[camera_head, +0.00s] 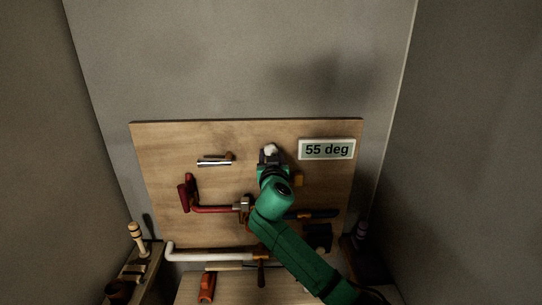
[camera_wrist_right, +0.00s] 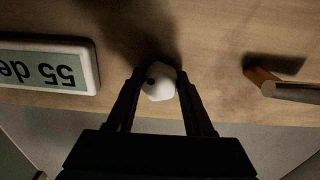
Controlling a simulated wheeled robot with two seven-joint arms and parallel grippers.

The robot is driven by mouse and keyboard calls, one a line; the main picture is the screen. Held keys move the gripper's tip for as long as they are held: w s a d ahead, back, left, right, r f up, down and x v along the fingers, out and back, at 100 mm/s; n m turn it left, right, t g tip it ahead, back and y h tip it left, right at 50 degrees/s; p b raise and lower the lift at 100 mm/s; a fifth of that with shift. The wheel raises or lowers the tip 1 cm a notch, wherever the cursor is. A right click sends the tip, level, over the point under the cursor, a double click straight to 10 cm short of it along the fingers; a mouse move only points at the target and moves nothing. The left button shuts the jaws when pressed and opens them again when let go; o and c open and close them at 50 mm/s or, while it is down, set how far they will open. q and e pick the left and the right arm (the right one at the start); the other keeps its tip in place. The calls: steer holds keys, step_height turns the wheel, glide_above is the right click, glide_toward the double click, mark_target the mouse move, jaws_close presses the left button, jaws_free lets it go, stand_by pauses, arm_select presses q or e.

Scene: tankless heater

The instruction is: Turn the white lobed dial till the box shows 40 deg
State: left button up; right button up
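The white lobed dial (camera_head: 270,150) is on the upper middle of the wooden board. My right gripper (camera_head: 269,158) is at the dial and hides part of it in the head view. In the right wrist view the dial (camera_wrist_right: 160,83) sits between the two fingertips of my right gripper (camera_wrist_right: 160,80), with no clear gap on either side. A small dark dot shows on its left part. The box (camera_head: 327,149) to the right of the dial reads "55 deg"; it shows upside down in the right wrist view (camera_wrist_right: 45,68). My left gripper is not in view.
A metal handle (camera_head: 214,161) is left of the dial. Side shelves hold small items, such as a wooden peg (camera_head: 136,238). Grey walls close both sides.

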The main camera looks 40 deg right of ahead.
jaws_close()
steer(key=n+p, duration=0.1)
steer(key=n, duration=1)
steer(key=shift+s+d+r+p, duration=0.1)
steer(key=shift+d+r+p, duration=0.05)
steer(key=shift+p, duration=0.25)
steer(key=shift+n+p, duration=0.65)
steer(key=shift+n, duration=1.15)
